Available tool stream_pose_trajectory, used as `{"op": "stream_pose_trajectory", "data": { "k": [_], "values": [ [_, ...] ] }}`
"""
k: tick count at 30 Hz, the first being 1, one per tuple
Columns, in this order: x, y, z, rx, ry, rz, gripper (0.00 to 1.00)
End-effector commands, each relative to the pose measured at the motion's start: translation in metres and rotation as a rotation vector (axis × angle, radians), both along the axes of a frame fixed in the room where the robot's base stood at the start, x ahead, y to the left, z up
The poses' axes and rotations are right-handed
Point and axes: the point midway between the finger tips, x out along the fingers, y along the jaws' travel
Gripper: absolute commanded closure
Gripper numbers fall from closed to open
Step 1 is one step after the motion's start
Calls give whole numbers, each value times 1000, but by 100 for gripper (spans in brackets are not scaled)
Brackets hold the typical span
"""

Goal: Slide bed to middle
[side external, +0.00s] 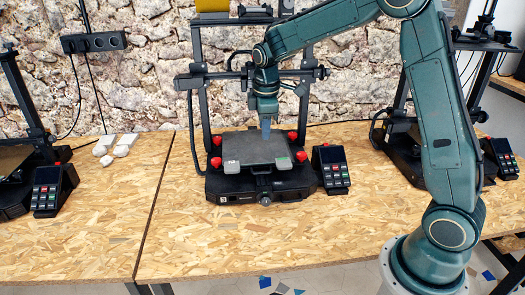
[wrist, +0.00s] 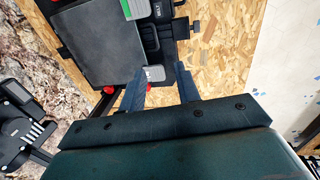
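The printer bed (side external: 255,149) is a flat dark grey plate on the black base of the middle printer (side external: 262,187). It sits toward the front of the base, with red knobs at its corners. My gripper (side external: 266,130) points down over the bed area. In the wrist view its two blue fingers (wrist: 163,67) are apart, with the clip showing near the tips. I cannot tell whether they touch it.
A black control panel (side external: 331,168) stands right of the base. The printer's upright frame (side external: 197,70) and crossbar rise behind the bed. Other printers stand at left (side external: 28,165) and right (side external: 405,140). Small white pieces (side external: 115,147) lie at left. The table front (side external: 270,237) is clear.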

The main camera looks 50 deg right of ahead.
Motion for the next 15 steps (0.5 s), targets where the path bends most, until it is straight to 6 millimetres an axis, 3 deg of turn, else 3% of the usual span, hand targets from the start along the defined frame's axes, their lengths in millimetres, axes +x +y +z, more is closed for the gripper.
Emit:
{"op": "stream_pose_trajectory", "data": {
  "k": [15],
  "values": [
    [-8, 8, 23, 0, 0, 0, 67]
  ]
}}
